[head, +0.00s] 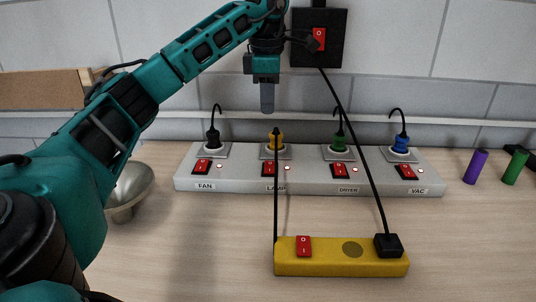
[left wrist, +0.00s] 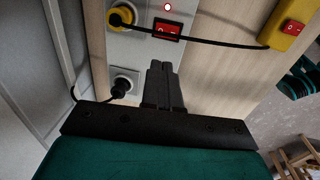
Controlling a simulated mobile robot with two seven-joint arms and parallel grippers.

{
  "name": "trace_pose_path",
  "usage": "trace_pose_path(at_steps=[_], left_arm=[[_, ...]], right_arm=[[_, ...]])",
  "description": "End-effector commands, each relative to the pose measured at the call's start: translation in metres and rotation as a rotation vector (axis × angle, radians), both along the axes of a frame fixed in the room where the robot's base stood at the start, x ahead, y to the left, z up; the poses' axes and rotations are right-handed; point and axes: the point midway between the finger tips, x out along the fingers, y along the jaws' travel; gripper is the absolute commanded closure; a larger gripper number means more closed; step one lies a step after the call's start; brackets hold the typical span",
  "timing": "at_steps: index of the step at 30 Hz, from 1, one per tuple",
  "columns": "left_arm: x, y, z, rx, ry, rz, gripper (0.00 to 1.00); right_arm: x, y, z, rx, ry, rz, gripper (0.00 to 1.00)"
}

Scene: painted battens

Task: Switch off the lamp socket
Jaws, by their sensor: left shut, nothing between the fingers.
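A grey socket strip (head: 230,184) lies along the back of the table. Its lamp socket holds a yellow plug (head: 276,142), also in the left wrist view (left wrist: 122,16). The red lamp switch (head: 267,169) sits below that plug, partly crossed by a black cord, as is the "LAMP" label. It also shows in the left wrist view (left wrist: 167,30). The small light (head: 288,168) beside it glows red in the left wrist view. My left gripper (head: 267,110) is shut and empty, pointing down above the lamp socket, apart from the switch. My right gripper is out of view.
Fan, dryer and vac sockets hold black (head: 213,138), green (head: 340,142) and blue (head: 402,142) plugs. A yellow extension block (head: 340,267) lies in front, its cords rising to the strip and a black wall box (head: 334,52). A metal bowl (head: 130,190) stands left.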

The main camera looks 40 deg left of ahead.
Motion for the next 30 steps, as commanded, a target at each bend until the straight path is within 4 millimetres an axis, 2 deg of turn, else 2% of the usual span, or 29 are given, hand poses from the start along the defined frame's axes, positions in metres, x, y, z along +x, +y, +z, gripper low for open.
trace_pose_path(at_steps=[7, 11, 14, 24, 30], left_arm=[[0.000, 0.000, 0.000, 0.000, 0.000, 0.000, 1.00], [0.000, 0.000, -0.006, 0.000, 0.003, 0.000, 1.00], [0.001, 0.001, -0.019, 0.001, 0.004, -0.001, 1.00], [0.007, 0.007, -0.090, 0.001, 0.006, -0.001, 1.00], [0.011, 0.010, -0.123, 0.000, 0.004, -0.001, 1.00]], right_arm=[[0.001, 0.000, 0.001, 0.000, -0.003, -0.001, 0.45], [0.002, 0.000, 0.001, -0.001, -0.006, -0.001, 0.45], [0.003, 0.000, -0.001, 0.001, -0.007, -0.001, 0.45], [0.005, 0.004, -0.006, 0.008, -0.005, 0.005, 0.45], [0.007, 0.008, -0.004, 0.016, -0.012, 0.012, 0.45]])
